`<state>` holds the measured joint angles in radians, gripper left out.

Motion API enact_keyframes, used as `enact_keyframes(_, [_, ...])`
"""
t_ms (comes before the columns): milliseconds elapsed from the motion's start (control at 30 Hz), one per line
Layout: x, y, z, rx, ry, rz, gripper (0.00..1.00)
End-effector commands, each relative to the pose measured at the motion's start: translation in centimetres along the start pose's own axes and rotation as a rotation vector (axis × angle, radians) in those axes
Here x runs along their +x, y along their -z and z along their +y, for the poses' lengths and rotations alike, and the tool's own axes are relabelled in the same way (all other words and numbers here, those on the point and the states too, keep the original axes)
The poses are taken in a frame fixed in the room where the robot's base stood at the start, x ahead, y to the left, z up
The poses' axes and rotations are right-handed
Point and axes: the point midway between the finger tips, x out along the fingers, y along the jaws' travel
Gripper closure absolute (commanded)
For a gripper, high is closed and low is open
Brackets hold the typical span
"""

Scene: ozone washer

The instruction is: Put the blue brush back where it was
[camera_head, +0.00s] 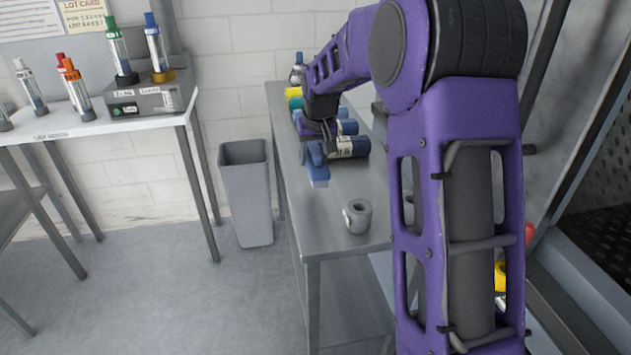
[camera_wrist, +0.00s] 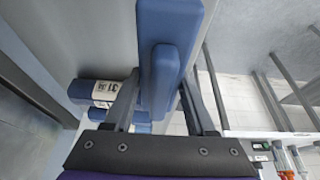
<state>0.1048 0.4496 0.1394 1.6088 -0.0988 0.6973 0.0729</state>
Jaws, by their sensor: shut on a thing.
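The blue brush (camera_head: 317,168) is in my gripper (camera_head: 318,135), over the metal bench at its left side in the head view. In the wrist view the brush (camera_wrist: 168,30) is a long blue block with a narrower blue part, and it sits between the two fingers of my gripper (camera_wrist: 158,85). The fingers are shut on it. I cannot tell from these views whether its lower end touches the bench.
The metal bench (camera_head: 325,235) holds a dark labelled cylinder (camera_head: 348,147) right beside the brush, more coloured cylinders behind, and a grey ring-shaped piece (camera_head: 357,217) in front. A grey bin (camera_head: 246,200) stands left. A white table (camera_head: 80,125) carries upright tubes. The bench front is mostly clear.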

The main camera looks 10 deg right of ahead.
Motion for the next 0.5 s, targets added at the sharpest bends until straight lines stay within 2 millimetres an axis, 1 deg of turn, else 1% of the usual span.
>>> enact_keyframes(33, [0.5,-0.2,0.0,0.0,0.0,0.001,0.96])
enact_keyframes(167, [1.3,-0.6,0.0,0.0,0.0,0.001,0.96])
enact_keyframes(267, [2.6,-1.1,0.0,0.0,0.001,0.0,0.96])
enact_keyframes(400, [4.8,-2.0,0.0,0.0,0.0,-0.001,0.96])
enact_keyframes(500, [5.5,-2.2,0.0,0.0,0.0,0.002,0.96])
